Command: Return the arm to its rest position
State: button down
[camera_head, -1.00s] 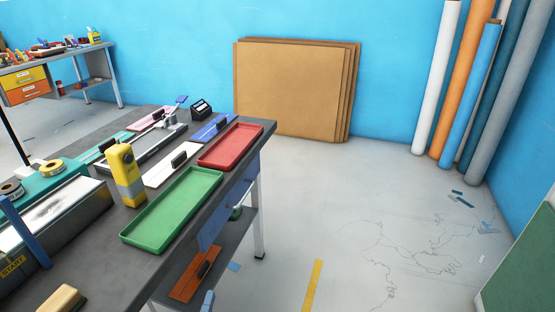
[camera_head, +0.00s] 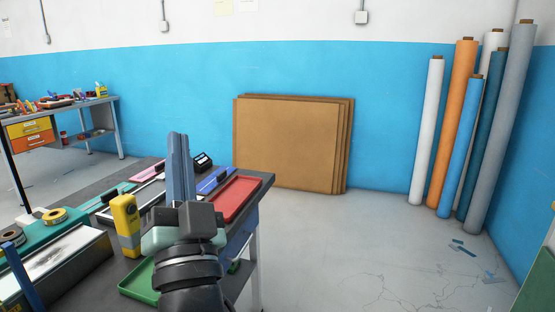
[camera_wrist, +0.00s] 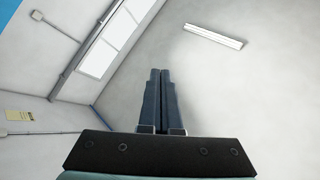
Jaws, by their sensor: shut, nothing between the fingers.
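My gripper (camera_head: 180,140) stands upright in the head view, in front of the workbench. Its two blue-grey fingers point up and lie together, with nothing between them. In the wrist view the shut fingers (camera_wrist: 160,72) point toward the ceiling, with no object near them. My wrist and forearm hide part of the green tray and the middle of the bench.
The workbench (camera_head: 75,285) holds a red tray (camera_head: 238,198), a green tray (camera_head: 137,282) and a yellow device (camera_head: 126,222). Cardboard sheets (camera_head: 285,145) lean on the blue wall. Fabric rolls (camera_head: 427,130) stand at right. The floor (camera_head: 350,240) between is mostly clear.

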jog(key=s+d+r+n+t+h, duration=0.3)
jog(key=s+d+r+h, duration=0.5)
jog(key=s+d+r, duration=0.7)
notch_tip(320, 180, up, 18)
jog(key=w+a+p, duration=0.1)
jog(key=a+p, duration=0.1)
jog(key=p, duration=1.6)
jog(key=shift+w+a+y+p, duration=0.15)
jog(key=shift+a+y+p, duration=0.15)
jog(key=shift+a, duration=0.05)
